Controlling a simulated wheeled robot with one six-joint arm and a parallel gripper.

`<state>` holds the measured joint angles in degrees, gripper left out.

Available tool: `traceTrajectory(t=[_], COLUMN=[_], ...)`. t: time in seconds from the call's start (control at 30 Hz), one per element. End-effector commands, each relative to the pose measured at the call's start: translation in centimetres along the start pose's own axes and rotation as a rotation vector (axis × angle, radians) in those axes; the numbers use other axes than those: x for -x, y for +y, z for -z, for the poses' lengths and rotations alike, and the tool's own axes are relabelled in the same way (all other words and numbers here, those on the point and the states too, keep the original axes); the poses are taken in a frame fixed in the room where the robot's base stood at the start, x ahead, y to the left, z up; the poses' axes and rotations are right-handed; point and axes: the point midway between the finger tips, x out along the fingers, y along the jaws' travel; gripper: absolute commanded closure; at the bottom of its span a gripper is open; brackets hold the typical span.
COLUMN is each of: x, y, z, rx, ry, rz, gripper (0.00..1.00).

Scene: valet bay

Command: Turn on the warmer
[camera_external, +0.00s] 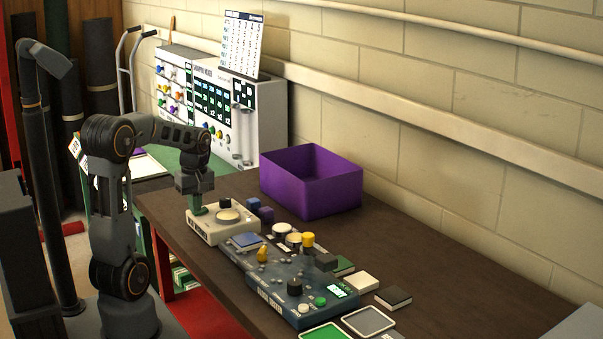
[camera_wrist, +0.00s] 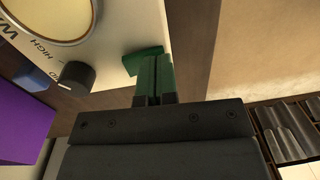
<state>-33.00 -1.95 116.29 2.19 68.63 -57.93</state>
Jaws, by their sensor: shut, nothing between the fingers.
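The warmer (camera_external: 222,225) is a cream box with a round pale plate on top and lettering on its side, standing on the brown table. In the wrist view its top (camera_wrist: 118,28) shows the round plate (camera_wrist: 45,18), a dark knob (camera_wrist: 76,76) by the word HIGH, and a green piece (camera_wrist: 143,58) at its edge. My gripper (camera_external: 198,209) points down over the warmer's near left corner. In the wrist view its green fingers (camera_wrist: 153,78) are together, empty, and beside or against the green piece; I cannot tell whether they touch.
A purple open bin (camera_external: 290,192) stands behind the warmer. A dark control panel (camera_external: 285,277) with knobs lies to the right. A white panelled cabinet (camera_external: 268,130) stands at the back left.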

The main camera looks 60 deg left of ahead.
Motion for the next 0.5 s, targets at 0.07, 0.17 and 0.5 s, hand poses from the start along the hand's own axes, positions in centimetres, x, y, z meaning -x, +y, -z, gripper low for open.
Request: traceTrajectory(t=[0.07,0.17,0.5], x=[-0.20,-0.24,0.16], y=[-0.05,-0.06,0.71], z=[-0.05,-0.06,-0.09], rx=[-0.001,-0.001,-0.003], ry=[-0.004,-0.004,-0.005], rz=[0.010,0.011,0.011], gripper=[1.00,1.00,1.00])
